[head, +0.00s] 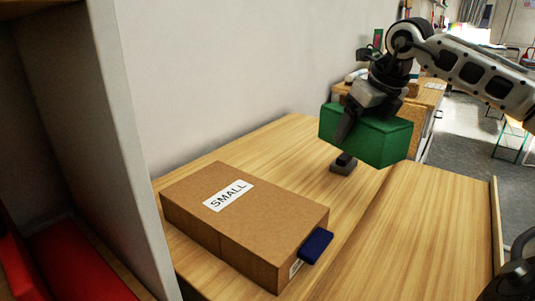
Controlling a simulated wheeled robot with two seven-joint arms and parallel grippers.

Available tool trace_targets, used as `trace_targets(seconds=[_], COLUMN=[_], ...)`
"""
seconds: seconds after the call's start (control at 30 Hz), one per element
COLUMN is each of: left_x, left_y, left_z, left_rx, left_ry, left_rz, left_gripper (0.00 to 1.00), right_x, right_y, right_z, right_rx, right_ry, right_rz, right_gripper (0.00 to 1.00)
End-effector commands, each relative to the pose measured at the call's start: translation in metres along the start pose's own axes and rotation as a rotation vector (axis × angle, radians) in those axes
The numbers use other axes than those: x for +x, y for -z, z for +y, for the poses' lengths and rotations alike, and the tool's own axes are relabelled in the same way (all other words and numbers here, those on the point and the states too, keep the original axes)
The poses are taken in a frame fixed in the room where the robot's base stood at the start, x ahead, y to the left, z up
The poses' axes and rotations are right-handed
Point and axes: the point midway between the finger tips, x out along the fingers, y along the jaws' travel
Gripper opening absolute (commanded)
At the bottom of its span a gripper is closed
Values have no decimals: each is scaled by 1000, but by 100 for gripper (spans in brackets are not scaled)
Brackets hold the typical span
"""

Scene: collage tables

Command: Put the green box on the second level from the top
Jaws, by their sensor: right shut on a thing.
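The green box (377,137) is held up above the far part of the wooden table (260,143). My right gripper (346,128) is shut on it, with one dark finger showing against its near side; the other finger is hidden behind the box. The box looks slightly tilted and clear of the table top. On the left stands a tall unit with a pale side panel (122,140), probably the shelf; only part of its inside shows, and its levels cannot be told apart. My left gripper is not in view.
A brown cardboard box labelled SMALL (243,218) lies on the near table, with a dark blue item (316,246) at its right end. A small dark object (343,164) stands under the green box. Red surfaces (75,262) show inside the unit. The table's right side is bare.

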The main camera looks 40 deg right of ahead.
Motion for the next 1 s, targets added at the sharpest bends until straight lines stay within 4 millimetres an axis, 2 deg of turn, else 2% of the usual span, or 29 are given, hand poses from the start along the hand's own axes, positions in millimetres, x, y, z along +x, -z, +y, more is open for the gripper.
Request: trace_targets(seconds=[0.13, 0.23, 0.4, 0.57, 0.63, 0.8, 1.0], left_x=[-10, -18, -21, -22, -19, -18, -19], left_y=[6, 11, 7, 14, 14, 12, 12], left_z=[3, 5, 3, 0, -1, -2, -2], left_rx=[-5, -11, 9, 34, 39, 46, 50], left_ry=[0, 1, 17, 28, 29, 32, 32], left_rz=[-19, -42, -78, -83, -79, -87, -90], left_gripper=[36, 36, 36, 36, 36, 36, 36], right_x=[2, 11, 39, 71, 93, 126, 140], right_y=[-9, -21, -45, -73, -74, -83, -88], right_z=[2, 6, 10, 16, 16, 18, 18], right_rx=[0, 0, 3, 1, 2, 1, 1], right_ry=[-8, -12, -12, -9, -5, -3, -1], right_rz=[-1, 0, -3, -1, 3, 2, -1], right_gripper=[53, 53, 53, 53, 53, 53, 53])
